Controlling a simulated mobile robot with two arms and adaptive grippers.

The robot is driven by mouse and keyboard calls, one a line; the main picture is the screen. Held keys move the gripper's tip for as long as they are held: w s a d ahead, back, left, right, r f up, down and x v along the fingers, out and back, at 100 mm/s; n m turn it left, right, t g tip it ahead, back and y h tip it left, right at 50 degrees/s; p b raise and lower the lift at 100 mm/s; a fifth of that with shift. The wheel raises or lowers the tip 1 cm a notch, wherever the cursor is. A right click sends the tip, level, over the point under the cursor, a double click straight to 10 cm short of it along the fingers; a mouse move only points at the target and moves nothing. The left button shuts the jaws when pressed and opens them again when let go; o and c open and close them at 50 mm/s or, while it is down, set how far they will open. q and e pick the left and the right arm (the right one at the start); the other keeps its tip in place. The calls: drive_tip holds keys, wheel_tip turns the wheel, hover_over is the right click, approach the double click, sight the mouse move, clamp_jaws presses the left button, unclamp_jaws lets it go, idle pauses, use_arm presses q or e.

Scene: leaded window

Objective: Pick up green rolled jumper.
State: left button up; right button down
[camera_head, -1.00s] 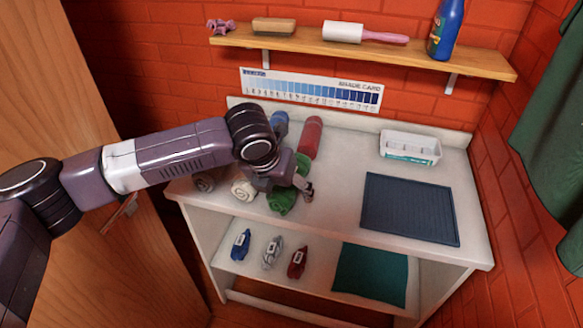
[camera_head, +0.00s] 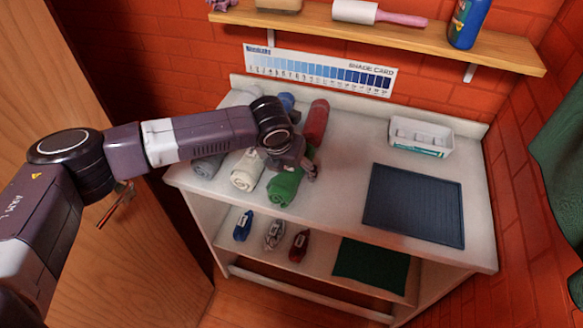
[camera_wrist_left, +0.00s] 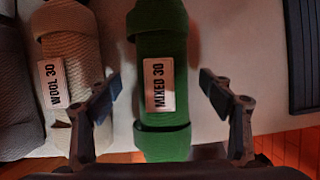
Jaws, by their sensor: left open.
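The green rolled jumper (camera_head: 285,187) lies on the white worktop, partly hidden by my left arm in the head view. In the left wrist view the green jumper (camera_wrist_left: 162,120) stands upright in the picture, with a label reading "MIXED 30". My left gripper (camera_wrist_left: 158,88) is open, with one finger on each side of the jumper and gaps showing on both sides. In the head view my left gripper (camera_head: 308,170) is over the jumper. I cannot tell its exact height above the roll. My right gripper is not in view.
A cream roll (camera_head: 246,172), labelled "WOOL 30", lies close left of the green one, with a grey roll (camera_head: 207,166) beyond. A red roll (camera_head: 316,122) lies behind. A dark ribbed mat (camera_head: 414,205) and a white tray (camera_head: 421,137) are to the right.

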use_arm(q)
drive_tip(key=shift+w+f, duration=0.15)
drive_tip(key=shift+f, duration=0.2)
drive_tip(key=shift+c, duration=0.3)
drive_tip(key=c, duration=1.3)
drive_tip(key=shift+r, duration=0.1)
drive_tip(key=shift+c, duration=0.6)
